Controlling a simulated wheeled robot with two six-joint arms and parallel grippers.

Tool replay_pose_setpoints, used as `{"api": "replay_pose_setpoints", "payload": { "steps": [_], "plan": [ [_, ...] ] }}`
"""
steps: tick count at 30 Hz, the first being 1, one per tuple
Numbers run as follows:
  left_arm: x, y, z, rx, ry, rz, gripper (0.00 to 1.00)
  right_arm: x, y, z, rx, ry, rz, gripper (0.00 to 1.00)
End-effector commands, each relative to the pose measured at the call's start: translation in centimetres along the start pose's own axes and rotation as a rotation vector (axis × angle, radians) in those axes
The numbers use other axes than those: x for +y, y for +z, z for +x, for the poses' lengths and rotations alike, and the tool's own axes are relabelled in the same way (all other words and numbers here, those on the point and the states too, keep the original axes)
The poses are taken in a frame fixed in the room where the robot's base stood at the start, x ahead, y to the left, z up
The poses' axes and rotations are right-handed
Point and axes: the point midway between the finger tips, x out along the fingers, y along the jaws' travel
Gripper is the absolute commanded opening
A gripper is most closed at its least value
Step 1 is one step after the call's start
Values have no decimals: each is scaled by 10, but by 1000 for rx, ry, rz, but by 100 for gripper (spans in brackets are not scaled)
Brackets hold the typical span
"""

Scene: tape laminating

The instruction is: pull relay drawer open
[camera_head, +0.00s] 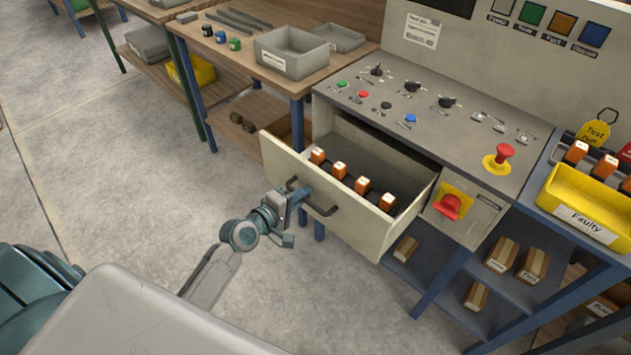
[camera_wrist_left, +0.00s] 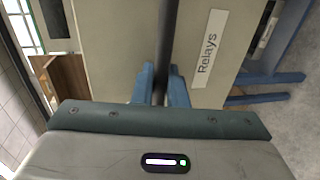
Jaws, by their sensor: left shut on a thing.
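The relay drawer (camera_head: 345,218) stands pulled out from the grey control console, with its inside in view. Several orange and white relays (camera_head: 339,170) sit in a row behind its front panel. A dark bar handle (camera_head: 322,209) is on the drawer front. My left gripper (camera_head: 297,196) is at the left part of this handle. In the left wrist view, its blue fingers (camera_wrist_left: 161,88) are shut on the handle bar (camera_wrist_left: 167,40), beside a white label reading "Relays" (camera_wrist_left: 208,48). My right gripper is not in view.
The console (camera_head: 430,120) carries buttons, switches and a red emergency knob (camera_head: 505,151). A yellow "Faulty" bin (camera_head: 583,203) stands at the right. A wooden bench (camera_head: 228,52) with a grey tray (camera_head: 292,50) is at the left. The floor before the drawer is clear.

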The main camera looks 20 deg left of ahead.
Motion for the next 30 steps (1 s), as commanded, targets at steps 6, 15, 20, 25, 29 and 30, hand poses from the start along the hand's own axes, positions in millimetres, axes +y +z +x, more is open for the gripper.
{"api": "replay_pose_setpoints", "payload": {
  "steps": [6,15,20,25,29,30],
  "plan": [
    [-4,0,-20,0,-1,-1,0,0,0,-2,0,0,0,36],
    [-6,0,-24,0,-1,0,0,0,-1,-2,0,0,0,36],
    [-6,0,-24,0,-1,0,0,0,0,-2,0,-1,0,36],
    [-5,0,-24,0,0,0,17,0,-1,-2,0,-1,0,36],
    [-5,0,-24,0,0,0,17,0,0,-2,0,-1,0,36],
    [-5,0,-25,0,0,0,17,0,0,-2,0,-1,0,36]
  ]
}}
